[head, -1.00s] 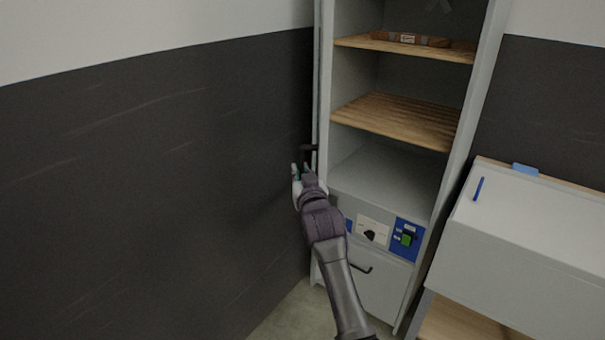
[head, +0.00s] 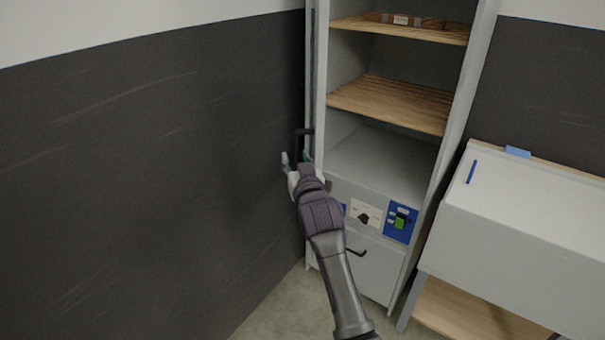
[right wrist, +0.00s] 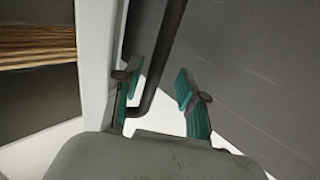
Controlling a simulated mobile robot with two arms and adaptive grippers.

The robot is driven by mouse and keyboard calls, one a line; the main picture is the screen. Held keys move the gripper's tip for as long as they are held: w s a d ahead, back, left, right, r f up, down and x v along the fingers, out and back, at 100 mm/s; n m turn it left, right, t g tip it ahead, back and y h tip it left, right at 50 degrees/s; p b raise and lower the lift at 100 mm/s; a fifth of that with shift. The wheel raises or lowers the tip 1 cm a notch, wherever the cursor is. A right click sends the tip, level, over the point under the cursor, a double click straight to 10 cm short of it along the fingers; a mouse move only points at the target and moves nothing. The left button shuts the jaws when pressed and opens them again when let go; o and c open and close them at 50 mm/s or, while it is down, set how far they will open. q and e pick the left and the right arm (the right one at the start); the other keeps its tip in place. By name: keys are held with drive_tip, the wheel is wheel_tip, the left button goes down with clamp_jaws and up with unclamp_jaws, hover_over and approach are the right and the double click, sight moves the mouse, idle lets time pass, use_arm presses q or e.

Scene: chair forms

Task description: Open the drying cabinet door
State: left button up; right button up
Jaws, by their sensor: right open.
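The drying cabinet (head: 378,155) is a tall grey unit with wooden shelves. Its inside is in plain view, and its door (head: 309,70) shows edge-on at the cabinet's left side, swung out of the front. A dark bar handle (head: 299,143) is on the door, close to the dark wall. My right gripper (head: 296,160) is open at the lower end of this handle. In the right wrist view the handle (right wrist: 160,60) runs down between the two teal fingertips (right wrist: 158,98), nearer the left one. My left gripper is in no view.
The dark wall (head: 150,150) is close on the left of the door. A control panel (head: 366,215) and a lower drawer handle (head: 357,252) are below the shelves. A white slanted-top desk (head: 530,215) with a blue pen stands at the right.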

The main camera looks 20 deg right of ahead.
drive_tip(key=s, duration=0.9)
drive_tip(key=shift+s+a, duration=0.25)
